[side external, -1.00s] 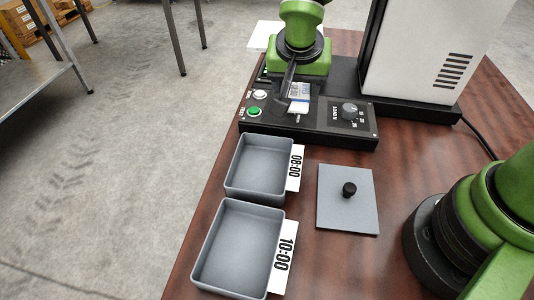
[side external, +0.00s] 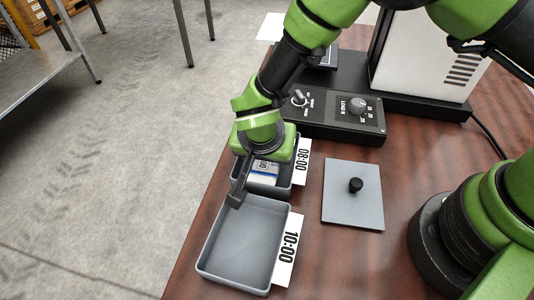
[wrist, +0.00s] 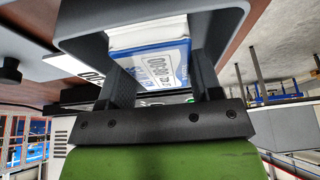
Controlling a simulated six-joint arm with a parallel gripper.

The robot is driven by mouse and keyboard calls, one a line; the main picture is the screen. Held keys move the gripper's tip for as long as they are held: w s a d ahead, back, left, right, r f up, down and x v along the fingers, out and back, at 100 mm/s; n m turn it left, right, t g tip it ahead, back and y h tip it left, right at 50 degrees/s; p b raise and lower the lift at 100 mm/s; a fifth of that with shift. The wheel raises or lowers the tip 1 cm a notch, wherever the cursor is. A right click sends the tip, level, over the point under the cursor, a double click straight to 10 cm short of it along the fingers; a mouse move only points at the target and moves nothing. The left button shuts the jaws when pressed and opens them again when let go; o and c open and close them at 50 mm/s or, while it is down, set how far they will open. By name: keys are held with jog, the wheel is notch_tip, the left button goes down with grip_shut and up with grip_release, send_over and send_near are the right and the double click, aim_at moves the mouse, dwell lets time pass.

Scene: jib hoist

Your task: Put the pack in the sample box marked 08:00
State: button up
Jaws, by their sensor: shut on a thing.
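The pack (side external: 265,167) is a small white and blue block with a printed label. My gripper (side external: 256,172) is shut on it, pointing down at the grey sample box marked 08:00 (side external: 272,190). One dark finger shows left of the pack in the side view; the other is hidden. In the wrist view the pack (wrist: 150,60) sits between both fingers of my gripper (wrist: 165,78), with the grey box wall (wrist: 85,35) around it. The pack is at or inside the box opening; I cannot tell whether it touches the floor.
An open, empty grey box marked 10:00 (side external: 243,245) stands just in front. A grey lid with a black knob (side external: 352,195) lies to the right. A black control panel (side external: 335,118) with a dial is behind. The table's left edge is close to both boxes.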

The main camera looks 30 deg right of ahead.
jog(key=shift+f, duration=0.45)
jog(key=shift+f, duration=0.1)
jog(key=o, duration=0.7)
jog(key=shift+o, duration=0.2)
jog(key=v, duration=1.2)
